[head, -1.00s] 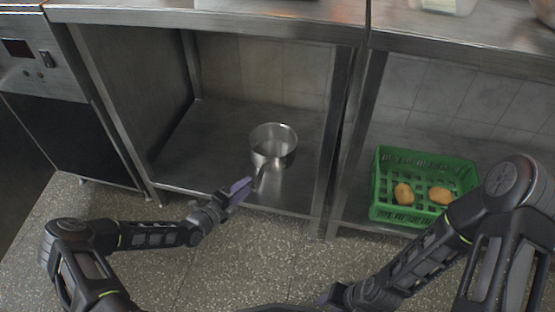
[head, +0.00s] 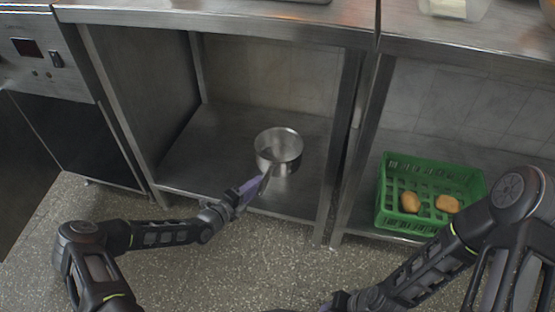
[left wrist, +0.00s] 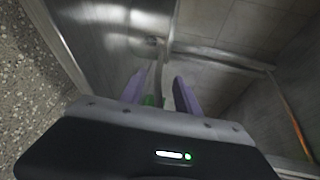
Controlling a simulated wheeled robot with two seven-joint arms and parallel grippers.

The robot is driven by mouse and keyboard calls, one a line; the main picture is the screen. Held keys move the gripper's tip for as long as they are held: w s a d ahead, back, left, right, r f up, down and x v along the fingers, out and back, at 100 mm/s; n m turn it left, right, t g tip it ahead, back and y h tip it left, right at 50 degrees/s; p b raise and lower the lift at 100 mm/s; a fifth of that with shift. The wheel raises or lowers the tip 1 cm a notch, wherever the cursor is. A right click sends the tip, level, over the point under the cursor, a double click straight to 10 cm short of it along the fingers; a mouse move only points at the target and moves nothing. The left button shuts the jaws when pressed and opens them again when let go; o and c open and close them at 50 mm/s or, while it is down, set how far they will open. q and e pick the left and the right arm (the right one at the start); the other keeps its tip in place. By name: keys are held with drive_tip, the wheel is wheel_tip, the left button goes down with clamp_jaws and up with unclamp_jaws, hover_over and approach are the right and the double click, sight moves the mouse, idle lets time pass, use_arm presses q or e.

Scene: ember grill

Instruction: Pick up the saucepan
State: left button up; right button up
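The saucepan (head: 283,160) is a shiny metal pan standing upright on the lower steel shelf (head: 215,150). Its handle (head: 267,178) points toward the shelf's front edge. My left gripper (head: 248,189) is at the front of the shelf, with its purple fingers close to the handle. In the left wrist view the fingers (left wrist: 158,92) stand apart. A thin grey strip, which looks like the handle, shows between them; contact cannot be made out. My right gripper (head: 338,302) is low at the bottom edge, and its fingers are not clear.
A green crate (head: 390,180) holding potatoes (head: 410,202) stands on the shelf to the right, beyond a steel post (head: 345,150). The steel counter (head: 230,22) overhangs the pan's shelf. The shelf around the pan is bare.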

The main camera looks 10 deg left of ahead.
sight(264, 181)
use_arm(q)
drive_tip(key=b+x, duration=0.2)
drive_tip(key=x, duration=0.2)
drive_tip(key=shift+w+d+f, duration=0.15)
drive_tip(key=shift+f, duration=0.1)
drive_tip(key=shift+w+d, duration=0.1)
drive_tip(key=shift+w, duration=0.15)
drive_tip(key=shift+r, duration=0.1)
clamp_jaws()
drive_tip(key=shift+r, duration=0.1)
idle(1.1)
